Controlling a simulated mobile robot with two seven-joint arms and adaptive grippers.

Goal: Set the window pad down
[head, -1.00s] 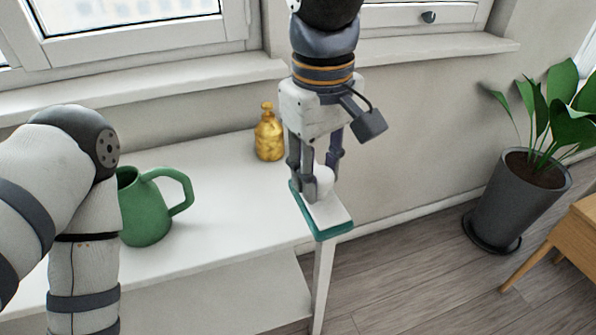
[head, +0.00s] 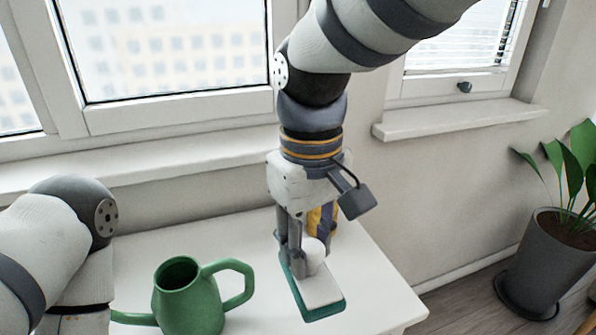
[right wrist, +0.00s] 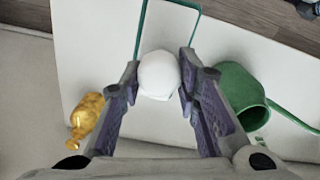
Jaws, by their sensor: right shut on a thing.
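The window pad (head: 320,291) is a flat white plate with a teal-green edge and a round white knob (head: 313,256). My right gripper (head: 303,250) is shut on the knob from above. The pad is level or nearly so, over the white table near its right end; I cannot tell whether it touches the top. In the right wrist view the knob (right wrist: 159,75) sits between the fingertips, and the pad's green edge (right wrist: 140,28) extends beyond it. My left arm enters at left; its gripper is out of view.
A green jug (head: 188,303) stands on the white table (head: 375,275), left of the pad. A golden bottle (right wrist: 87,116) stands near the wall side, mostly hidden behind my gripper in the head view. A potted plant (head: 548,262) stands on the floor at right.

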